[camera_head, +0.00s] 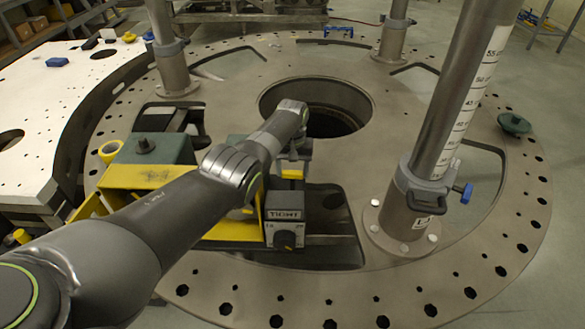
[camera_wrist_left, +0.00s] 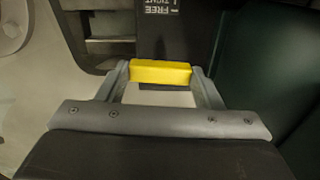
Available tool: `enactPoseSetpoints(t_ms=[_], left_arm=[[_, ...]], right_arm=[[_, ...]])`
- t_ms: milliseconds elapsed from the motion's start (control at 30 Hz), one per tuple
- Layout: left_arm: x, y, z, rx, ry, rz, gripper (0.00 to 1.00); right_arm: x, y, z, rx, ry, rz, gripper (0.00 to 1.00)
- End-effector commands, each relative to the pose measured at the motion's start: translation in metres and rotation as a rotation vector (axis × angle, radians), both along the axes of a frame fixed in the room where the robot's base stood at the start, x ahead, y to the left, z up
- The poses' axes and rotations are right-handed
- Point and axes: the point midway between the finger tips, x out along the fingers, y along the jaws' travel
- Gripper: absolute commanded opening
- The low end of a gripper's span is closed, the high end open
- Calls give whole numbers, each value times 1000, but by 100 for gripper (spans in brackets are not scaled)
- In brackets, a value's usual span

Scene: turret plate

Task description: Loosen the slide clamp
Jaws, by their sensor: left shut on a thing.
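The slide clamp shows in the head view as a grey block (camera_head: 287,219) with a TIGHT label and a dark knob on its front, beside a yellow frame (camera_head: 150,176). A small yellow handle (camera_head: 292,174) stands just above and behind the label. My left gripper (camera_head: 293,165) reaches down to this handle, partly hidden by my own arm. In the left wrist view the yellow handle (camera_wrist_left: 160,72) lies across between the two fingertips, which are shut on it. The dark face beyond it carries FREE and TIGHT lettering, upside down. My right gripper is not in view.
A round metal turret plate (camera_head: 400,283) with a central hole surrounds the clamp. A thick scaled post (camera_head: 458,95) with a blue-knobbed collar stands to the right, and two more posts stand behind. A dark green block (camera_head: 152,149) sits on the yellow frame at the left.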

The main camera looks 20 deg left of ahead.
Motion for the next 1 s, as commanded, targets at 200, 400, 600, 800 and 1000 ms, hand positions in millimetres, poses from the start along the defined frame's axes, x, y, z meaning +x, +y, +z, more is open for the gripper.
enactPoseSetpoints(t_ms=[200, 400, 600, 800, 1000], left_arm=[[1, 0, 2, 2, -4, 53, 37], [1, 0, 2, 2, -4, 68, 37], [1, 1, 2, 1, -5, 68, 37], [1, 0, 1, 1, -4, 68, 74], [1, 0, 1, 1, -2, 66, 82]], right_arm=[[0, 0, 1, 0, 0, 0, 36], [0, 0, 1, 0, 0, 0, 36], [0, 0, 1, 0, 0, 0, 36], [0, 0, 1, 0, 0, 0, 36], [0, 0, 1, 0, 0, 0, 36]])
